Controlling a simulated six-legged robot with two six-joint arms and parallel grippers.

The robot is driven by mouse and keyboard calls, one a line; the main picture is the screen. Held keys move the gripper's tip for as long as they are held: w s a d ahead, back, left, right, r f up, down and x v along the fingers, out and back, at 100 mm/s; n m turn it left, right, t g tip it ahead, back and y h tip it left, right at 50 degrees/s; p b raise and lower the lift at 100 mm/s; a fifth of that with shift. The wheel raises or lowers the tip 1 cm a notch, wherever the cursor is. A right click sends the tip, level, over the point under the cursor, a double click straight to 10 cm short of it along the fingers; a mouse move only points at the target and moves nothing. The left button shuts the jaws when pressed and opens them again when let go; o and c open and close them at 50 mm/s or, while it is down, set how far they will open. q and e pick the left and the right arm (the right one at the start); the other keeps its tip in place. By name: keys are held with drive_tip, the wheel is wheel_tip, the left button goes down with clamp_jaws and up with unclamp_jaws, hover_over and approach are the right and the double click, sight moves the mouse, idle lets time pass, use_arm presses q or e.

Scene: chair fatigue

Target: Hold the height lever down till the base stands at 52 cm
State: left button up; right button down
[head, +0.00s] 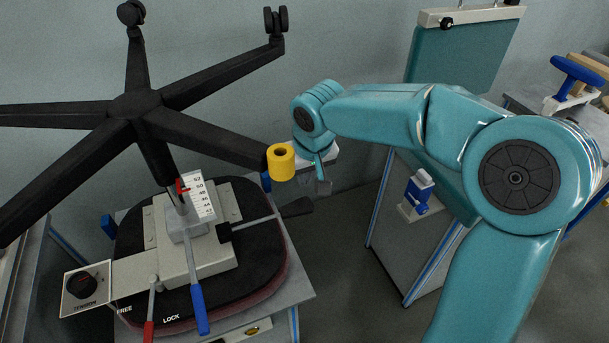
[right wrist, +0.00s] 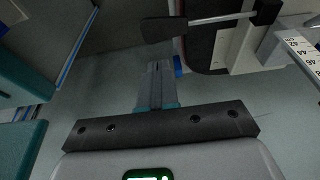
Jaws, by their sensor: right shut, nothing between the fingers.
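The chair lies upside down, its black five-armed base (head: 136,104) in the air on a column. A white scale (head: 200,195) runs beside the column, with 52 as its top number. A red pointer (head: 181,188) sits near its upper part; the exact reading is unclear. A lever with a black paddle (head: 296,207), apparently the height lever, sticks out to the right; its paddle also shows in the right wrist view (right wrist: 163,28). My right gripper (head: 323,183) is shut and empty, just beyond the paddle and apart from it. My left gripper is out of view.
A blue-handled lever (head: 198,309) and a red-handled one (head: 149,330) by FREE and LOCK point forward. A tension knob (head: 82,287) is at left. A yellow roll-like piece (head: 281,162) is at one base arm's end, close to my right gripper. A teal panel (head: 465,65) stands behind.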

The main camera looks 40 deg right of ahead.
sight(300, 205)
drive_tip(key=x, duration=0.3)
drive_tip(key=b+x, duration=0.1)
drive_tip(key=x, duration=0.3)
drive_tip(key=s+x, duration=0.1)
drive_tip(key=x, duration=0.2)
drive_tip(key=shift+a+f+b, duration=0.15)
drive_tip(key=shift+f+b, duration=0.15)
drive_tip(key=shift+f, duration=0.05)
